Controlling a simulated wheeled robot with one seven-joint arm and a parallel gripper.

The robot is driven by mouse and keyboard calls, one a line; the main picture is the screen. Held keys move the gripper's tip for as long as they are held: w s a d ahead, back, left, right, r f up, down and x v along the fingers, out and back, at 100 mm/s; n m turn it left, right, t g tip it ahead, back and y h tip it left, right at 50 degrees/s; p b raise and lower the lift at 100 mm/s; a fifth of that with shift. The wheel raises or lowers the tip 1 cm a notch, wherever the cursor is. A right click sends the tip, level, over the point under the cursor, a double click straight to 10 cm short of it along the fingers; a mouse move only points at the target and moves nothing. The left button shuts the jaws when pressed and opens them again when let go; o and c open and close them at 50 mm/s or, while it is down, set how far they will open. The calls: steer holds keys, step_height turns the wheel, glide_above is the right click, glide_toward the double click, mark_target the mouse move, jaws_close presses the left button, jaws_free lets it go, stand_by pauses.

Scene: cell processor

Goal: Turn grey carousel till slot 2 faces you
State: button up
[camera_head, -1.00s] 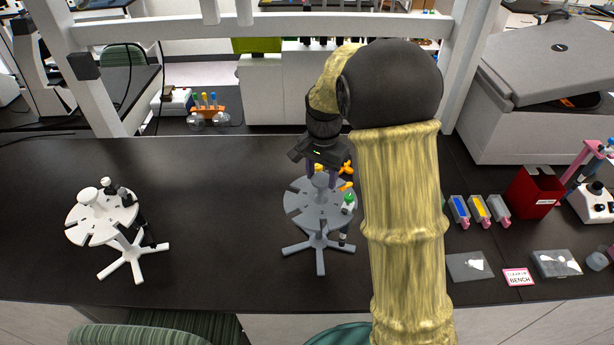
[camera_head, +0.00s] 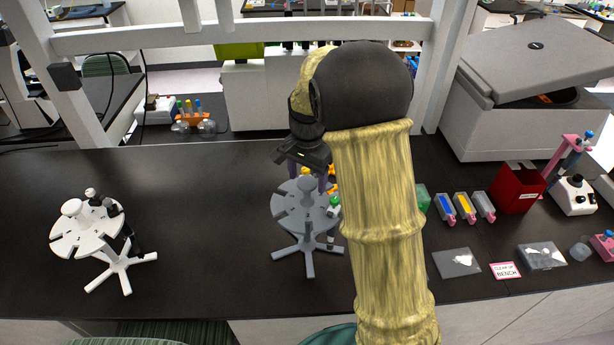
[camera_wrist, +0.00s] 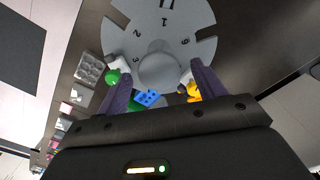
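The grey carousel (camera_head: 292,207) stands upright on the black bench, on a star-shaped foot, partly hidden by my arm. The wrist view shows its numbered top (camera_wrist: 185,20), with 1, 2, 3 and 6 readable. The 1 is at the far side; 2 and 3 are to its left and 6 to its right. My gripper (camera_wrist: 162,72) is over the near part of the top. Its two purple fingers are apart, one on each side of the round centre knob (camera_wrist: 158,70), with visible gaps. A green-topped pipette (camera_head: 333,205) hangs at the carousel's right; blue and orange tops show between the fingers.
A white carousel (camera_head: 70,238) with a pipette stands at the left. The bench between the carousels is clear. At the right are a red box (camera_head: 517,190), coloured tip holders (camera_head: 464,208), a clear-lidded box (camera_head: 456,262) and a large grey machine (camera_head: 500,125).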

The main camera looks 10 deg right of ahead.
step_height(320, 180, up, 17)
steer(key=b, duration=0.3)
steer(key=shift+r, duration=0.15)
stand_by(0.3)
stand_by(0.4)
steer(key=s+d+f+n+t+b, duration=0.1)
steer(key=s+f+n, duration=0.8)
steer(key=s+f, duration=1)
step_height(320, 180, down, 3)
steer(key=shift+d+t+b, duration=0.35)
steer(key=shift+d+t, duration=0.45)
steer(key=shift+d, duration=0.35)
steer(key=shift+c, duration=0.2)
